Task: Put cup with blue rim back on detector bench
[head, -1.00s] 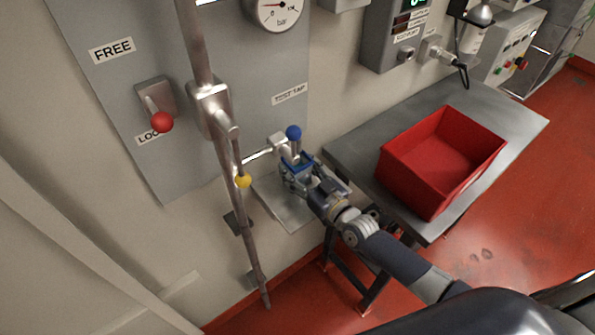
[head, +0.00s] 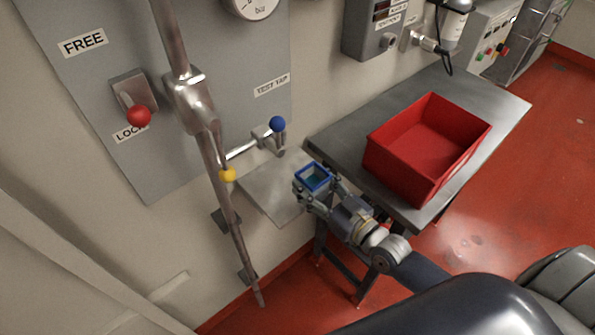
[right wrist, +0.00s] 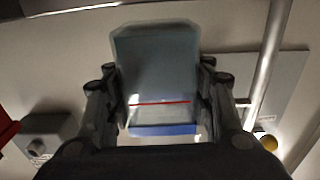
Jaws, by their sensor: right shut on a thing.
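The cup with the blue rim (head: 317,172) is square and held upright in my right gripper (head: 313,190), rim up. Its inside looks teal; I cannot tell whether it holds liquid. In the right wrist view the cup (right wrist: 158,75) is a greyish see-through box between the fingers, with a red line and a blue band. It is just right of the tap shelf and left of the steel bench (head: 465,97), clear of the bench. I cannot tell from the picture whether this is the detector bench. My left gripper is not in view.
A red open bin (head: 437,137) stands on the bench. The bench top behind and right of it is bare. The blue-knobbed test tap (head: 277,125) is above a small metal shelf (head: 272,190). A long lever (head: 212,140) stands at the left.

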